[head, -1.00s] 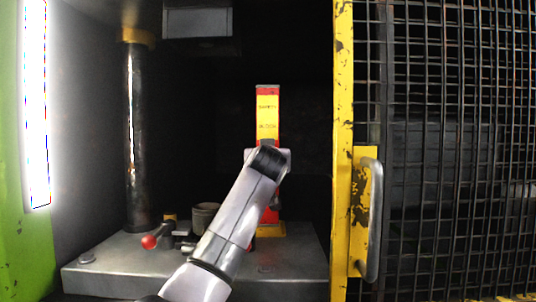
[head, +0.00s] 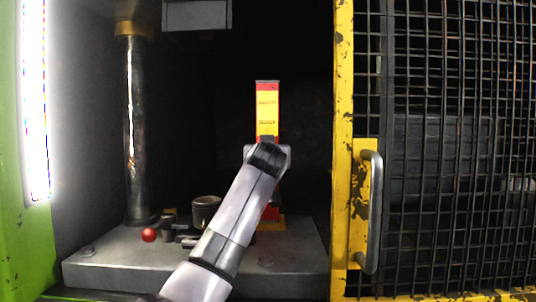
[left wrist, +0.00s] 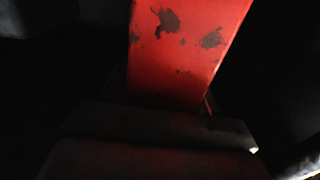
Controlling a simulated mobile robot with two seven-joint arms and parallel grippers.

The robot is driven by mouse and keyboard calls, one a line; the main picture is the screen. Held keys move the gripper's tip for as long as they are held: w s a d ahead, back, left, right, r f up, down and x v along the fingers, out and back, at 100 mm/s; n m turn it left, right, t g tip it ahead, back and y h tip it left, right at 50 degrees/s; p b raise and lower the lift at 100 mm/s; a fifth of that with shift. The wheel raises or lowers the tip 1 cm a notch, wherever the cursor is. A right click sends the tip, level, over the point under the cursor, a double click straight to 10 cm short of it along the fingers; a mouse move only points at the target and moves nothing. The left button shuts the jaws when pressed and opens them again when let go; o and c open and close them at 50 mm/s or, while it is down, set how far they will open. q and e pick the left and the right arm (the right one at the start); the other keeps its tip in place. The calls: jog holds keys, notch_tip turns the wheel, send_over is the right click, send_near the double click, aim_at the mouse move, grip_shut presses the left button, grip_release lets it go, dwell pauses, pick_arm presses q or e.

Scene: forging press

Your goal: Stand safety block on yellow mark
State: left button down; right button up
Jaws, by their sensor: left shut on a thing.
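The safety block (head: 267,100) is a tall red post with a yellow label, upright at the back of the press bed. In the left wrist view the block's scratched red face (left wrist: 188,50) fills the middle above dark, unclear shapes. My right gripper is not in view.
The grey press bed (head: 110,268) carries a red-knobbed lever (head: 149,235) and a round metal cup (head: 205,211) left of my arm. A steel column (head: 136,130) stands at left. A yellow-framed mesh gate (head: 343,150) with a handle (head: 374,210) bounds the right.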

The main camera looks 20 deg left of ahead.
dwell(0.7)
pick_arm(q)
jog(key=shift+c, duration=0.9)
grip_release()
jog(key=shift+s, duration=0.1)
jog(key=b+v, duration=0.3)
jog(key=v, duration=0.4)
jog(key=shift+f+b, duration=0.2)
jog(key=shift+b, duration=0.1)
